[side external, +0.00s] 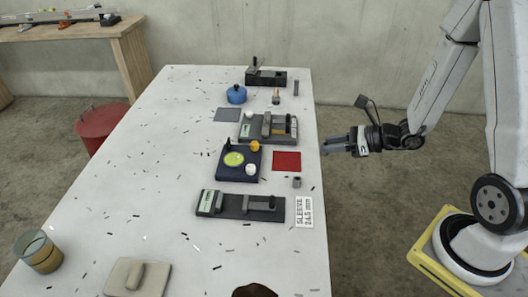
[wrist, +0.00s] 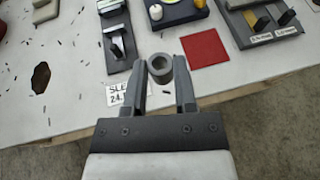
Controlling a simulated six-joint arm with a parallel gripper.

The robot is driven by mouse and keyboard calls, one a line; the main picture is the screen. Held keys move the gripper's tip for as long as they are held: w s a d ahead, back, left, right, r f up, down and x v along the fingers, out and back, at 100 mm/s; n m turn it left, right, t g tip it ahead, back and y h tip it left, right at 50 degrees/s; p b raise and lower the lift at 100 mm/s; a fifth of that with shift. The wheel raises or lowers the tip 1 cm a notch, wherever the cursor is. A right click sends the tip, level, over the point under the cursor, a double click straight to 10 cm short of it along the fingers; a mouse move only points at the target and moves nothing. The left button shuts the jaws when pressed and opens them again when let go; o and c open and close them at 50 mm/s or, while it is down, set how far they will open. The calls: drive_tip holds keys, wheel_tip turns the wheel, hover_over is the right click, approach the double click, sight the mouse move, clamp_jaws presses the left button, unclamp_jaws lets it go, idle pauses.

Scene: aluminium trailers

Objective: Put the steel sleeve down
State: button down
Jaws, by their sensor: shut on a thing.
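The steel sleeve (wrist: 161,77) is a short grey ring with an open bore. In the wrist view it sits between the fingertips of my gripper (wrist: 161,66), which is shut on it. In the side view my gripper (side external: 325,147) is level and appears just off the right edge of the table, and the sleeve cannot be made out clearly there. A small grey cylindrical piece (side external: 297,182) stands on the table near the SLEEVE 24.5 mm label (side external: 304,212). The label also shows partly in the wrist view (wrist: 115,94), behind the left finger.
A red square (side external: 287,162) lies near the right edge. A blue pot (side external: 236,95) stands farther back.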

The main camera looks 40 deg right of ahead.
drive_tip(key=w+f, duration=0.4)
drive_tip(key=w, duration=0.5)
hover_over(293, 162)
drive_tip(key=s, duration=0.1)
wheel_tip(293, 162, down, 4)
drive_tip(key=shift+a+f, duration=0.1)
drive_tip(key=shift+f, duration=0.15)
drive_tip(key=shift+w+f, duration=0.35)
drive_tip(key=shift+f, duration=0.1)
drive_tip(key=shift+w+f, duration=0.1)
drive_tip(key=shift+f, duration=0.05)
drive_tip(key=shift+w+f, duration=0.2)
drive_tip(key=shift+f, duration=1.45)
drive_tip(key=shift+f, duration=0.1)
